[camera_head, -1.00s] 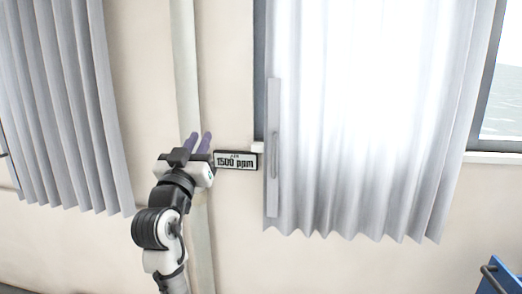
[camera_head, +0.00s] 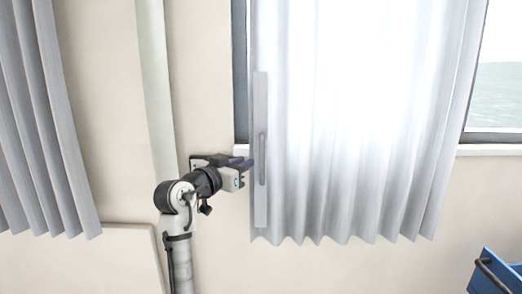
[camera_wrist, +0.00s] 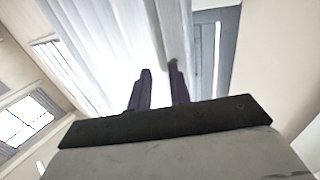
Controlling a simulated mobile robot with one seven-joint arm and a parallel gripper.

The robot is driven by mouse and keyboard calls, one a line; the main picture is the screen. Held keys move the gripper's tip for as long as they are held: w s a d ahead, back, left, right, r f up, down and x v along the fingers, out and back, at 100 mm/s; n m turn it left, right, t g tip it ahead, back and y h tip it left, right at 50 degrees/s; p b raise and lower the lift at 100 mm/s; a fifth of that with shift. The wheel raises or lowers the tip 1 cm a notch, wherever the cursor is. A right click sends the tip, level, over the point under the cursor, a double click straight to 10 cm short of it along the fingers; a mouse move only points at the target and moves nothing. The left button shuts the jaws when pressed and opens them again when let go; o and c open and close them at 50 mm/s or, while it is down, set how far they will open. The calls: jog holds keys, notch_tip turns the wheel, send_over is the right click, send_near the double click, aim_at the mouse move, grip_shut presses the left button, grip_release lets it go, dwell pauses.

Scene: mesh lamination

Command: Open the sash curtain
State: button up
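The pale grey sash curtain (camera_head: 350,130) hangs over the window and also fills the upper middle of the wrist view (camera_wrist: 110,40). Its left edge carries a flat vertical bar (camera_head: 261,90) with a slim upright handle (camera_head: 263,158). My gripper (camera_head: 248,163) is just left of this handle, with its purple fingers pointing right at it. In the wrist view my gripper (camera_wrist: 160,82) has its fingers apart, with a gap between them. The fingertips are close to the curtain's edge; I cannot tell whether they touch the handle.
Another grey curtain (camera_head: 40,130) hangs at the left. A pipe (camera_head: 155,90) runs down the wall between the curtains. A window sill (camera_head: 490,150) shows at the right, and a blue cart or box (camera_head: 500,272) stands at the lower right.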

aim_at(261, 153)
jog(key=p+x, duration=0.3)
jog(key=x, duration=0.7)
jog(key=shift+a, duration=0.1)
jog(key=shift+c, duration=0.2)
grip_shut()
